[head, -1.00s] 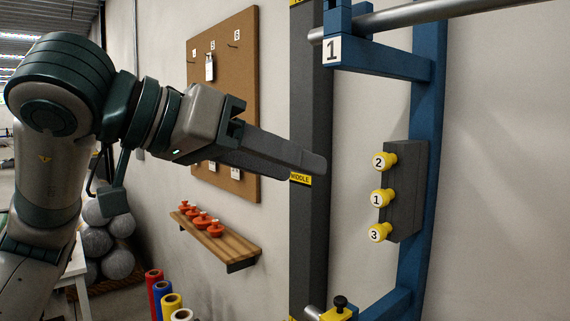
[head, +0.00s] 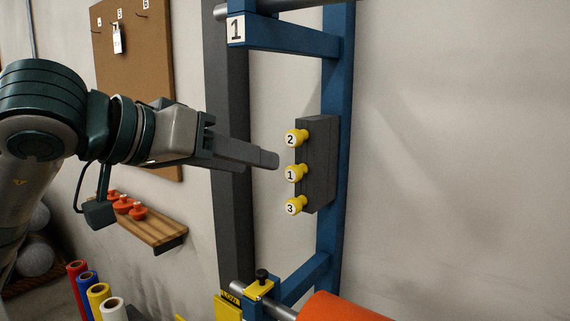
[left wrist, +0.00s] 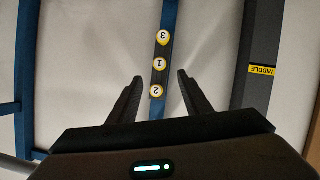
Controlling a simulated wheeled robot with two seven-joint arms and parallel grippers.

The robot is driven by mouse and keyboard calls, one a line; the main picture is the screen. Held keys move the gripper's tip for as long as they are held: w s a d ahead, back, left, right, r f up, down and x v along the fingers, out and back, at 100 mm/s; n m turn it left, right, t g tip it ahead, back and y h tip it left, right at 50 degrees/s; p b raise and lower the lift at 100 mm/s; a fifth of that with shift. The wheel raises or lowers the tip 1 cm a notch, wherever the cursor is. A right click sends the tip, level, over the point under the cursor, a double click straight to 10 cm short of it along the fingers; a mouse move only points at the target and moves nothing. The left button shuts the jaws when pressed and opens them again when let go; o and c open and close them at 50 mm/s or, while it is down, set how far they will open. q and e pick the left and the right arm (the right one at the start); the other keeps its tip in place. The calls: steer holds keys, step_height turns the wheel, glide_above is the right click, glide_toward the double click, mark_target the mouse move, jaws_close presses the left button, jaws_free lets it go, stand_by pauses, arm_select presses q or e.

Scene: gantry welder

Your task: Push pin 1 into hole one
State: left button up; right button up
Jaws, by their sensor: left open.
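Pin 1 (head: 293,173) is a yellow knob marked 1, the middle of three knobs on a dark grey block (head: 321,165). Pin 2 (head: 294,138) is above it and pin 3 (head: 295,205) below. My left gripper (head: 272,159) is in front of the block, level between pins 2 and 1, with a small gap to them in the picture. In the left wrist view, its fingers (left wrist: 160,77) are apart and empty, and pin 1 (left wrist: 160,64) shows in line with the space between them. No hole can be seen. My right gripper is not in view.
The block is fixed to a blue upright (head: 338,85) of a frame with a plate marked 1 (head: 236,30). A dark grey post (head: 228,90) stands behind my gripper. An orange roll (head: 340,308) is at the bottom. A wooden shelf (head: 150,232) and coloured rolls (head: 99,296) are at the left.

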mark_target(290, 172)
arm_select(q)
steer(key=p+x, duration=0.2)
steer(key=x, duration=0.5)
steer(key=shift+w+d+p, duration=0.25)
steer(key=shift+d+p, duration=0.05)
steer(key=shift+p, duration=0.1)
steer(key=shift+x, duration=0.85)
steer(key=shift+f, duration=0.1)
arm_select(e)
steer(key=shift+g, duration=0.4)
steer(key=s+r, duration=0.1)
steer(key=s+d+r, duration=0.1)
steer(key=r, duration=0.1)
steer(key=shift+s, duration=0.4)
arm_select(q)
steer(key=shift+c, duration=0.4)
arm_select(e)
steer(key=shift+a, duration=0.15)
arm_select(q)
steer(key=c, duration=1)
steer(key=o, duration=0.4)
steer(key=shift+c, duration=0.2)
steer(key=shift+a, duration=0.1)
jaws_close()
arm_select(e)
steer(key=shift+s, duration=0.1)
